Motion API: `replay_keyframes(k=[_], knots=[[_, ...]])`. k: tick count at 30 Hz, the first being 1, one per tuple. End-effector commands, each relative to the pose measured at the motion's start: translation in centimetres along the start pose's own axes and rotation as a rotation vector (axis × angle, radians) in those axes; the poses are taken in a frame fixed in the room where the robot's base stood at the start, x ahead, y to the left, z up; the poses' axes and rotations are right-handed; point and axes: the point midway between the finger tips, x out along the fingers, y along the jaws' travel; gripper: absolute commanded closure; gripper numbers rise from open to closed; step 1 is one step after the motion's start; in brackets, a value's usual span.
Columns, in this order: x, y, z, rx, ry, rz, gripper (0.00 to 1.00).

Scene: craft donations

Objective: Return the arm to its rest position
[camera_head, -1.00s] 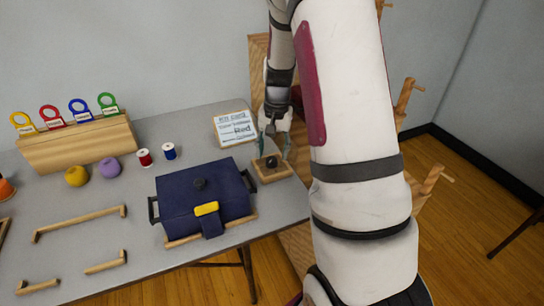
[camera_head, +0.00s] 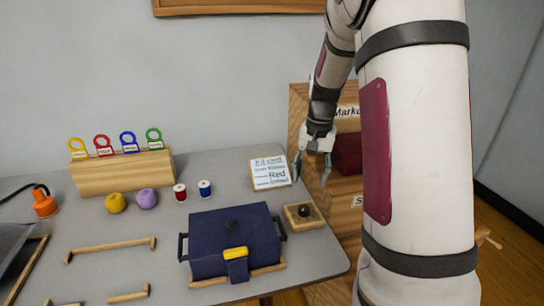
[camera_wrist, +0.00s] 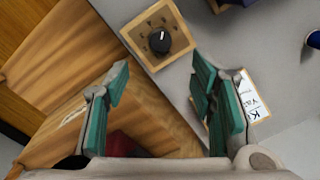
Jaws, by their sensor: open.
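My gripper (camera_head: 312,172) is raised above the right end of the grey table (camera_head: 330,245), near the kit card and the small wooden tray. Its teal fingers are spread apart with nothing between them. The wrist view also shows my gripper (camera_wrist: 160,90) open and empty, with both fingers apart. Beyond the fingers, the small wooden tray (camera_wrist: 134,32) holds a dark round knob (camera_wrist: 159,41). The tray (camera_head: 291,222) sits near the table's right edge. My white arm covers much of the right side of the head view.
A blue lidded box (camera_head: 215,228) with a yellow latch stands at the table's front. The kit card (camera_head: 270,172) stands behind it. Red (camera_head: 180,193) and blue (camera_head: 205,189) spools, yarn balls (camera_head: 148,198) and a wooden tag rack (camera_head: 125,172) are left. A wooden shelf (camera_head: 298,110) stands behind my gripper.

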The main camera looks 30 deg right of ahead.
Motion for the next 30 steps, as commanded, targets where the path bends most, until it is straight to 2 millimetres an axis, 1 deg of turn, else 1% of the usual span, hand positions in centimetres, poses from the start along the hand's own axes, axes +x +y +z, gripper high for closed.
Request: replay_keyframes(k=[5, 7, 8, 11, 14, 15, 17, 18, 20, 21, 23, 24, 26, 27, 30], knots=[[-0.1, 0.0, 0.1, -0.001, 0.0, -0.001, 0.49], [-0.7, -0.2, 0.5, -0.012, 0.004, -0.004, 0.49], [-1.2, -0.3, 0.8, -0.021, 0.007, -0.007, 0.49], [-3.9, -1.0, 2.9, -0.072, 0.023, -0.022, 0.49], [-7.7, -1.8, 6.3, -0.152, 0.047, -0.043, 0.49], [-9.2, -1.9, 7.9, -0.189, 0.057, -0.05, 0.49], [-11.4, -2.0, 10.3, -0.244, 0.074, -0.061, 0.49], [-12.7, -2.1, 11.9, -0.281, 0.085, -0.067, 0.49], [-14.5, -1.9, 14.3, -0.337, 0.101, -0.075, 0.49], [-15.7, -1.8, 15.9, -0.374, 0.113, -0.08, 0.49], [-17.2, -1.4, 18.3, -0.43, 0.132, -0.087, 0.49], [-18.2, -1.1, 19.9, -0.467, 0.145, -0.091, 0.49], [-19.5, -0.5, 22.1, -0.522, 0.166, -0.095, 0.49], [-20.3, 0.0, 23.7, -0.559, 0.179, -0.097, 0.49], [-22.0, 1.4, 27.3, -0.648, 0.215, -0.102, 0.49]])
